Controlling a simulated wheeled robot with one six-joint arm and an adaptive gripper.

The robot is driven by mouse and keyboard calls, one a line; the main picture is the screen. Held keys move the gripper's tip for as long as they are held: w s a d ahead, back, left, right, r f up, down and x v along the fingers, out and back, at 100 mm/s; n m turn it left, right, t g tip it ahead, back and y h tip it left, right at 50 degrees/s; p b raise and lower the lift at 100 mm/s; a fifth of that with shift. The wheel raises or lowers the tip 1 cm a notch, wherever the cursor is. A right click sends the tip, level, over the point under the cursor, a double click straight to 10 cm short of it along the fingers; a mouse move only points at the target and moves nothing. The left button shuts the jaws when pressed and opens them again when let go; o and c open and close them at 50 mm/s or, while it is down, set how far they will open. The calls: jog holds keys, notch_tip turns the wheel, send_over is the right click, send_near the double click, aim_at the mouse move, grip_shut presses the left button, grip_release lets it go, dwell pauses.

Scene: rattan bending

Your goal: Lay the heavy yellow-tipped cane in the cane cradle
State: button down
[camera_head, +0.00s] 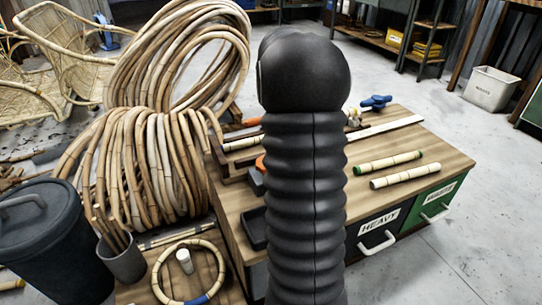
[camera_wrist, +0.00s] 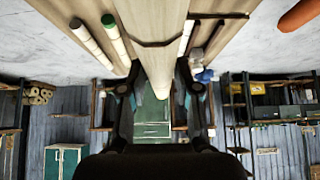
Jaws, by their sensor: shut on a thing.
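My gripper (camera_wrist: 160,95) is shut on a thick pale cane (camera_wrist: 158,65) in the wrist view. The cane runs up between the fingers toward the top edge, with a brown joint ring across it. No yellow tip on it shows clearly. In the head view my dark arm hides the gripper and the held cane. A low brown wooden rack (camera_head: 223,165), which looks like the cane cradle, stands on the bench's left part, partly hidden by my arm. A pale cane (camera_head: 242,143) lies at it. A green-tipped cane (camera_head: 390,162) and a pale-ended cane (camera_head: 406,180) lie on the right.
The wooden bench (camera_head: 440,158) has a drawer marked HEAVY (camera_head: 380,222) and a green drawer (camera_head: 434,200). A blue clamp-like tool (camera_head: 376,101) is at the back. Big cane coils (camera_head: 135,165) and a dark bin (camera_head: 55,240) crowd the left.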

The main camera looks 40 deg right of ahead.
jog(key=shift+w+f+b, duration=0.1)
jog(key=shift+f+b, duration=0.3)
jog(key=shift+f, duration=0.5)
jog(key=w+a+f, duration=0.1)
jog(key=w+f, duration=0.1)
jog(key=w, duration=0.1)
jog(key=w+a+f, duration=0.2)
jog(key=w, duration=0.1)
jog(key=w+a+f, duration=0.2)
jog(key=w, duration=0.2)
jog(key=shift+w+a+f, duration=0.1)
jog(key=shift+a+f, duration=0.05)
jog(key=shift+f, duration=0.15)
jog(key=shift+f+b, duration=0.45)
jog(key=shift+f, duration=1.65)
jog(key=c, duration=1.3)
grip_release()
jog(key=shift+o, duration=0.9)
